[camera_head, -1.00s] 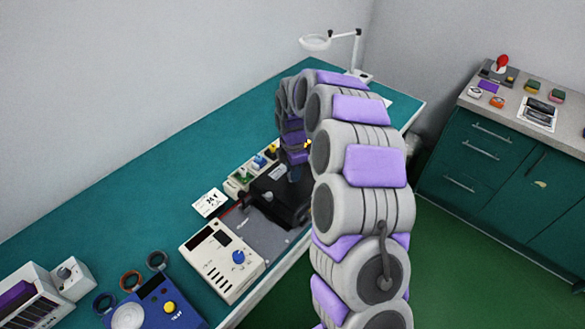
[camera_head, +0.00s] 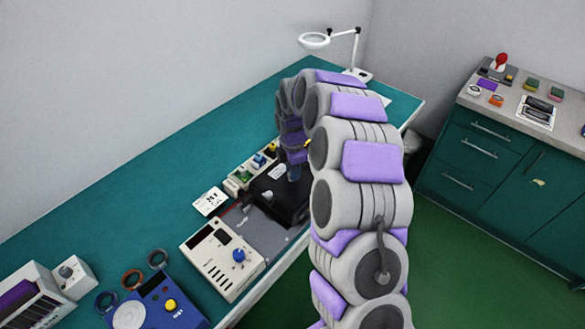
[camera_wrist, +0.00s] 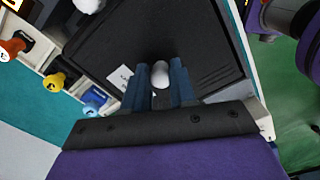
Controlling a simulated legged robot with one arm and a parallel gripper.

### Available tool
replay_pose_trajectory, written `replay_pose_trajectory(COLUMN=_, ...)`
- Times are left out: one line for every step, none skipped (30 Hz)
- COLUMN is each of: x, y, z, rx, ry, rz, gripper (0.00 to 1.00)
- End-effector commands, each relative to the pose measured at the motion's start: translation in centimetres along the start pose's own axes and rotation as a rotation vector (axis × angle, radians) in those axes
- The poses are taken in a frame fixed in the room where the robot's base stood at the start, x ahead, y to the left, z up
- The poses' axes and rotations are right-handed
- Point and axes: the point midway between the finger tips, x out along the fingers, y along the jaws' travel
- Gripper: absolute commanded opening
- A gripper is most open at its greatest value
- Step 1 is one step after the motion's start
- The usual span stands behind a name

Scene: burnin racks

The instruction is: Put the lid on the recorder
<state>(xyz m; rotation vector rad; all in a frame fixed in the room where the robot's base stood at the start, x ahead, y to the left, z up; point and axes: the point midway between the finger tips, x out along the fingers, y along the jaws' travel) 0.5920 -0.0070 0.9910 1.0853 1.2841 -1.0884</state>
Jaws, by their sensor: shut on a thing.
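A flat black ribbed panel, which looks like the lid (camera_wrist: 200,35), fills the middle of the wrist view, with a white label on it. My gripper (camera_wrist: 160,75) has its blue fingers closed around a small white knob (camera_wrist: 161,76) at this panel. In the head view my gripper (camera_head: 295,172) is above a black box-shaped thing (camera_head: 287,203) on the bench, partly hidden by my arm. I take this to be the recorder with the lid at its top. I cannot tell whether the lid touches or is seated on it.
A strip with coloured knobs (camera_head: 241,178) runs behind the black box. A magnifier lamp (camera_head: 314,41) is at the back. The bench's rear left is clear.

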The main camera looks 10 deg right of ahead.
Motion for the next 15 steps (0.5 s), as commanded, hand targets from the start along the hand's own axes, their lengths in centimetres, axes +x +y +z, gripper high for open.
replay_pose_trajectory(x=-0.02, y=0.01, z=0.01, rx=0.0, ry=0.0, rz=0.001, gripper=0.0)
replay_pose_trajectory(x=-0.01, y=0.01, z=0.01, rx=0.0, ry=0.0, rz=0.001, gripper=0.0)
replay_pose_trajectory(x=-0.01, y=0.01, z=0.01, rx=0.0, ry=0.0, rz=0.001, gripper=0.0)
replay_pose_trajectory(x=0.0, y=0.01, z=0.01, rx=0.0, ry=0.0, rz=0.0, gripper=0.0)
replay_pose_trajectory(x=-0.01, y=0.0, z=0.01, rx=0.0, ry=0.0, rz=0.0, gripper=0.0)
replay_pose_trajectory(x=-0.01, y=0.0, z=0.01, rx=0.0, ry=0.0, rz=0.0, gripper=0.0)
replay_pose_trajectory(x=-0.01, y=0.0, z=0.01, rx=0.0, ry=0.0, rz=0.0, gripper=0.0)
replay_pose_trajectory(x=-0.01, y=0.0, z=0.01, rx=0.0, ry=0.0, rz=0.0, gripper=0.0)
replay_pose_trajectory(x=-0.01, y=0.0, z=0.01, rx=0.0, ry=0.0, rz=0.0, gripper=0.26)
replay_pose_trajectory(x=-0.01, y=0.0, z=0.01, rx=0.0, ry=0.0, rz=0.0, gripper=0.29)
replay_pose_trajectory(x=-0.01, y=0.0, z=0.01, rx=0.0, ry=0.0, rz=0.0, gripper=0.32)
replay_pose_trajectory(x=-0.01, y=0.0, z=0.01, rx=0.0, ry=0.0, rz=0.0, gripper=0.36)
replay_pose_trajectory(x=-0.01, y=0.0, z=0.01, rx=0.0, ry=0.0, rz=0.0, gripper=0.39)
replay_pose_trajectory(x=-0.01, y=0.0, z=0.01, rx=0.0, ry=0.0, rz=0.0, gripper=0.42)
replay_pose_trajectory(x=0.0, y=0.0, z=0.01, rx=0.0, ry=0.0, rz=0.0, gripper=0.45)
